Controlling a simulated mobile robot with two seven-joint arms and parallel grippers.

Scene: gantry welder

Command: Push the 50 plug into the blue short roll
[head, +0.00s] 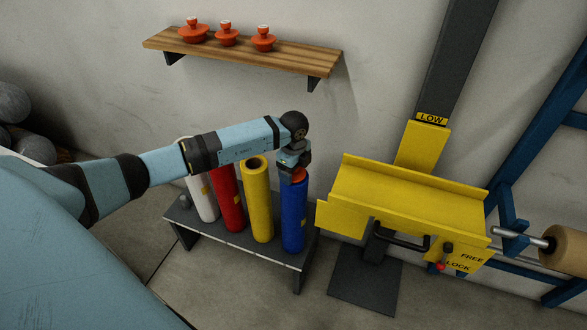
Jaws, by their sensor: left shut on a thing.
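The blue roll (293,215) stands upright at the right end of a low dark bench. My left gripper (296,169) is directly above its top, pointing down, and is shut on an orange-red plug (299,175). Only a small part of this plug shows under the fingers, at the mouth of the blue roll. I cannot tell how deep it sits in the roll, and no number on it can be read. My right gripper is not in view.
Yellow (257,200), red (228,198) and white (204,198) rolls stand left of the blue roll on the bench (245,240). Three orange-red plugs (264,39) sit on a wall shelf (290,62). A yellow cradle (400,197) stands close on the right.

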